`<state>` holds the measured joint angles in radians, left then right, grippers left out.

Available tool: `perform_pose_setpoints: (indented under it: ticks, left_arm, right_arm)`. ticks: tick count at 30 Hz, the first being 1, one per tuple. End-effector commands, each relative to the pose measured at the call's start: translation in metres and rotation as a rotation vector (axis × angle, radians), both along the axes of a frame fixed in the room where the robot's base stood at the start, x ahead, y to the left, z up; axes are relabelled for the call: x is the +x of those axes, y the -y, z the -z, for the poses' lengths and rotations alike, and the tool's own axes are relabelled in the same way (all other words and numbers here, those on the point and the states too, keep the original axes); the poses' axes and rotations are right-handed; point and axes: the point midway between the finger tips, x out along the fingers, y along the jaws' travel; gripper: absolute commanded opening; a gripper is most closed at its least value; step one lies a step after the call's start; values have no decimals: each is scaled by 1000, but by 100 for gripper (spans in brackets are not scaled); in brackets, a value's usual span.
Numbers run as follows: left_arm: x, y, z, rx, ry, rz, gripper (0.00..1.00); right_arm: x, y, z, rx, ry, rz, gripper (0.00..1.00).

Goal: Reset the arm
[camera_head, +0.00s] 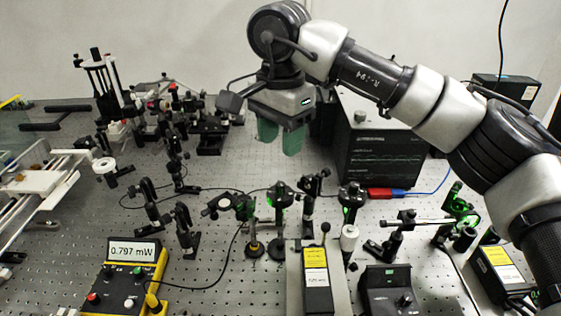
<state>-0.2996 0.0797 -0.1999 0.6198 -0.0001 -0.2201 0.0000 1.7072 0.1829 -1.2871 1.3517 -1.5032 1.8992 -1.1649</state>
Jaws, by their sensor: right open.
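My right arm comes in from the right edge, arches over the bench and bends down at its wrist near the top middle. My right gripper (280,138) hangs from it with two green fingers pointing down. The fingers are apart with nothing between them. It is above the optical bench (245,170), in front of and left of a black box, and touches nothing that I can see. My left gripper is not in view.
Several optic mounts (280,195) stand below the gripper. A yellow power meter (128,275) reading 0.797 mW sits at front left. A black instrument box (378,150) stands behind, right of the gripper. Cables cross the bench. Bare bench shows left of the gripper.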

Motion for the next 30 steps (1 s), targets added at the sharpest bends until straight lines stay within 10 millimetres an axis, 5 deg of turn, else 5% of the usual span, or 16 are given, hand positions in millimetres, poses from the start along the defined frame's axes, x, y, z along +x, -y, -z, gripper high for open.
perform_pose_setpoints:
  ticks: [15,30]
  left_arm:
    - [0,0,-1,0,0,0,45]
    - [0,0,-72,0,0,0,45]
  right_arm:
    - [0,0,-16,1,-1,-1,45]
    - [0,0,-86,1,-1,-1,45]
